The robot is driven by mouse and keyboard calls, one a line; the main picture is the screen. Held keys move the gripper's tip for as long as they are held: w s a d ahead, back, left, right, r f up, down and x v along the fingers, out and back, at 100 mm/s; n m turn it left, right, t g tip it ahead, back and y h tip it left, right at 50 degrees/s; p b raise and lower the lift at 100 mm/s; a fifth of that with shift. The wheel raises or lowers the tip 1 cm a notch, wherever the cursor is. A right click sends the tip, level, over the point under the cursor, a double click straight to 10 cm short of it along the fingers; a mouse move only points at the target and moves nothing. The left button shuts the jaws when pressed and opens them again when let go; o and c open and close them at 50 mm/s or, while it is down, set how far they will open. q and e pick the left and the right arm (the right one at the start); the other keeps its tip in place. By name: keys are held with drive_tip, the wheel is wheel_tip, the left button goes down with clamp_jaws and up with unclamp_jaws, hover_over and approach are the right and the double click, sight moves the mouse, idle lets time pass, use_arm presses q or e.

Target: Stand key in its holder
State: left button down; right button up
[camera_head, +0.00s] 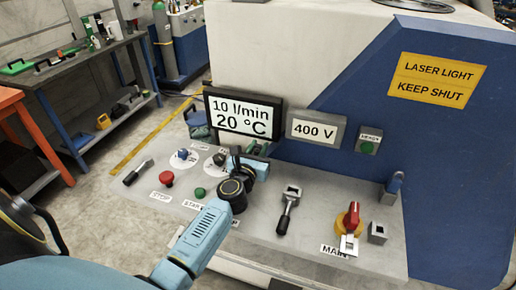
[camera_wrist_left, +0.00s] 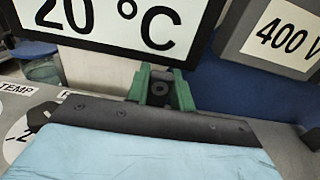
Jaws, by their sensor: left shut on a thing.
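My left gripper (camera_head: 254,152) is low over the far part of the grey control panel, in front of the display screens. In the left wrist view its green fingers (camera_wrist_left: 162,88) are shut on a small dark thing (camera_wrist_left: 160,88) with a round mark. Most of that thing is hidden, so I cannot tell whether it is the key. A small grey block with a dark square opening (camera_head: 377,232) stands near the panel's right end and looks like a holder. It is well apart from the gripper. My right gripper is not in view.
A red knob on a yellow base (camera_head: 350,218) sits by the MAIN label. The flow and temperature screen (camera_head: 242,116) and the 400 V screen (camera_head: 315,129) rise close behind the gripper.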

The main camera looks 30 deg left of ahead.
use_arm(q)
drive_tip(key=c, duration=1.1)
unclamp_jaws()
drive_tip(key=shift+s+d, duration=0.1)
drive_tip(key=shift+s, duration=0.35)
drive_tip(key=v, duration=1.1)
drive_tip(key=shift+d+f, duration=0.1)
drive_tip(key=shift+s+d, duration=0.15)
drive_tip(key=shift+s, duration=0.55)
